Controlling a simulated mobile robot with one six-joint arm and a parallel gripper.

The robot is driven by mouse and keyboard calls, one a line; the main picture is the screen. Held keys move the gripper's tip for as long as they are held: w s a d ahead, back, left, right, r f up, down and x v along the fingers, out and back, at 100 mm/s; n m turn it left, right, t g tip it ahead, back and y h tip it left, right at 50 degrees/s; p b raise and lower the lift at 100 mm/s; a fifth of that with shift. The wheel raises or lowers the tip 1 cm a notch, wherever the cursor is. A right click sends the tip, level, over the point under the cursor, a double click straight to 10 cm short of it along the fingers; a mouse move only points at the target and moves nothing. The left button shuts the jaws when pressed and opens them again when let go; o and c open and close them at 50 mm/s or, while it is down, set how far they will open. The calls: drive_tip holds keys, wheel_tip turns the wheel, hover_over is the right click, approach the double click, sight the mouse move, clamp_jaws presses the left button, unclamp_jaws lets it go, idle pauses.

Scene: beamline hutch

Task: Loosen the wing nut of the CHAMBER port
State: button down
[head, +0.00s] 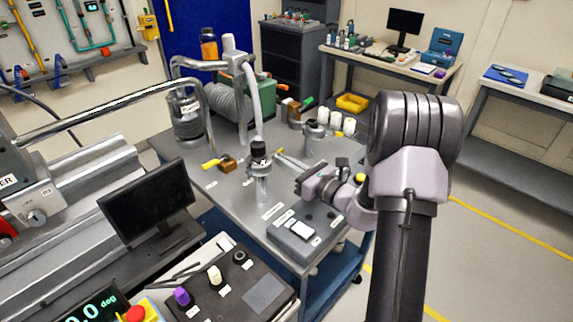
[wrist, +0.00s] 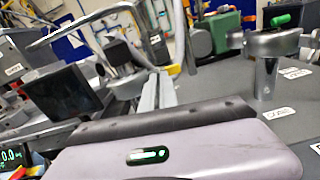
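In the head view my gripper (head: 290,165) reaches left over the grey cart top, its slim pale fingers close to the right of a metal post port (head: 262,187) with a black top and a pale hose. In the wrist view my fingers (wrist: 157,92) lie close together, but whether they touch is unclear. No object shows between them. The labels are too small to read, and I cannot tell which is the CHAMBER port.
A yellow-handled brown block (head: 228,164) lies on the cart. A monitor (head: 147,201) stands front left and a control box (head: 303,238) sits at the cart's front right. A metal rail (head: 98,110) crosses the left. A green pump (head: 258,97) stands behind.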

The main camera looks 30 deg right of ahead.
drive_tip(key=c, duration=2.1)
unclamp_jaws()
drive_tip(key=o, duration=0.5)
drive_tip(key=shift+c, duration=0.2)
